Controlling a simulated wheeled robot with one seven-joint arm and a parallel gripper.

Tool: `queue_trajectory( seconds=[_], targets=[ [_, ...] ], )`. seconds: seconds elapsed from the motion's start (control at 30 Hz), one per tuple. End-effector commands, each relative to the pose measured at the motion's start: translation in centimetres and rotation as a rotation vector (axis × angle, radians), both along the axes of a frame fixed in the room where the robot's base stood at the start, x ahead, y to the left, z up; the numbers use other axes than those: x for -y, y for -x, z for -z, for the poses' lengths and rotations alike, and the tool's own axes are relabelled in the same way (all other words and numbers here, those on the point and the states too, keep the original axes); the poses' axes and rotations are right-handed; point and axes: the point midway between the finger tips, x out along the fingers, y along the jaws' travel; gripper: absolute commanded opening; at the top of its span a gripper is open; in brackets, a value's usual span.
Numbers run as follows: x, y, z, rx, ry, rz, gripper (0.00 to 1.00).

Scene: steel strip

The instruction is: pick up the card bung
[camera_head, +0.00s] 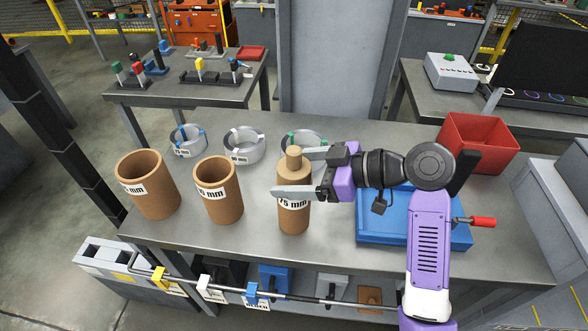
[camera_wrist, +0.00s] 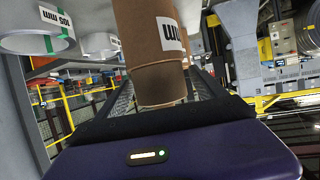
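The card bung (camera_head: 294,160) shows as a brown knob on a stepped top at the upper end of a brown cardboard cylinder (camera_head: 293,218) labelled 75 mm, standing upright on the steel bench. I cannot tell where bung and cylinder meet. My gripper (camera_head: 291,172) is open, with one finger crossing in front of the top part and the other behind the knob. In the wrist view the brown cylinder (camera_wrist: 150,28) and narrower bung end (camera_wrist: 161,86) lie between the fingers. Whether either finger touches is unclear.
Two hollow cardboard tubes (camera_head: 147,186) (camera_head: 218,192) stand to the left. Several steel strip coils (camera_head: 243,147) lie behind. A blue tray (camera_head: 376,239) is under my arm at the right, with a red bin (camera_head: 470,155) beyond it. A rail with coloured clamps (camera_head: 250,290) runs along the front.

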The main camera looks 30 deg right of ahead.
Motion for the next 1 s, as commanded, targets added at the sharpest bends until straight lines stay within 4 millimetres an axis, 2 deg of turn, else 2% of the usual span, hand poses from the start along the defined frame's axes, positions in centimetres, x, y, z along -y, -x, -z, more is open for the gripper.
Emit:
queue_trajectory(
  seconds=[0.03,0.27,0.3,0.57,0.73,0.87,1.0],
  targets=[
    [0.0,0.0,0.0,0.000,0.000,0.000,0.68],
    [0.0,0.0,0.0,0.000,0.000,0.000,0.23],
    [0.0,0.0,0.0,0.001,-0.001,0.000,0.21],
    [0.0,0.0,-0.2,0.001,0.000,0.000,0.21],
    [0.0,0.0,-1.4,0.002,-0.001,0.000,0.21],
    [0.0,0.0,-3.3,0.006,0.002,0.000,0.21],
    [0.1,-0.1,-6.8,0.009,0.002,0.001,0.21]
  ],
)
